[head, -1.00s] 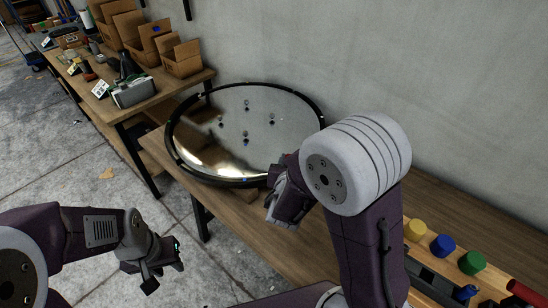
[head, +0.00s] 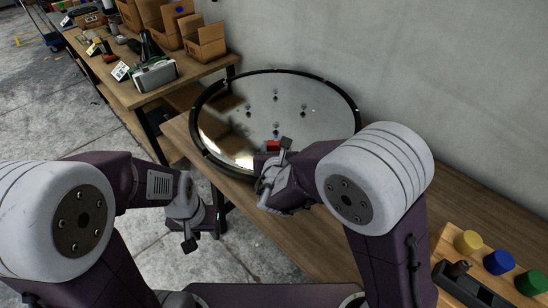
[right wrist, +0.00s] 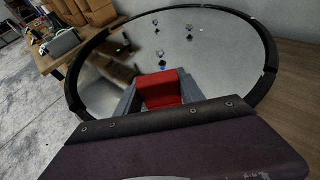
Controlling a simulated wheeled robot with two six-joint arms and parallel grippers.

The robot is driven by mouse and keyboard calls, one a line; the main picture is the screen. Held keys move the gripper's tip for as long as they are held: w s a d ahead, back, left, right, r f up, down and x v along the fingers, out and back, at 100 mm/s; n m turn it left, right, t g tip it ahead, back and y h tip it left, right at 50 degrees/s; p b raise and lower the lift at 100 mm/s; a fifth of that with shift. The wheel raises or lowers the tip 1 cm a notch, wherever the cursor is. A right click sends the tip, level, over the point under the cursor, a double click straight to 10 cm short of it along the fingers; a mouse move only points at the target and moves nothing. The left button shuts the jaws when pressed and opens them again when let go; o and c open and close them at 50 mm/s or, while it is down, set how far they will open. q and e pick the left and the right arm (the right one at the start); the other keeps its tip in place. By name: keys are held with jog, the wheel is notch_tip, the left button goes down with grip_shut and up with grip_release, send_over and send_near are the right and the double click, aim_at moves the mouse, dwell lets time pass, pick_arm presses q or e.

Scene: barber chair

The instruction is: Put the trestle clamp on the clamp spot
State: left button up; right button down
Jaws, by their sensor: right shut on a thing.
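My right gripper (head: 273,153) is shut on a red block, probably the trestle clamp (head: 272,146). In the right wrist view the red clamp (right wrist: 161,90) sits between the two grey fingers (right wrist: 160,97), its lower part hidden by my wrist. In the head view it is in front of the near rim of a round black-rimmed mirror (head: 237,171); I cannot tell whether it touches the mirror. I cannot make out a marked clamp spot. My left gripper (head: 203,236) is open and empty, low at the left, beside the bench's front edge.
The mirror lies on a wooden bench (head: 300,232) along a grey wall. A tray (head: 447,243) with yellow, blue and green knobs is at the right. A second bench (head: 125,92) with cardboard boxes (head: 206,45) and tools stands at back left. The bench between mirror and tray looks clear.

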jog(key=shift+w+a+f, duration=0.1)
jog(key=shift+a+f, duration=0.05)
jog(key=shift+a, duration=0.2)
jog(key=shift+f+b, duration=0.6)
jog(key=shift+f, duration=1.4)
jog(key=shift+f, duration=0.2)
jog(key=c, duration=0.7)
grip_release()
jog(key=shift+r, duration=0.15)
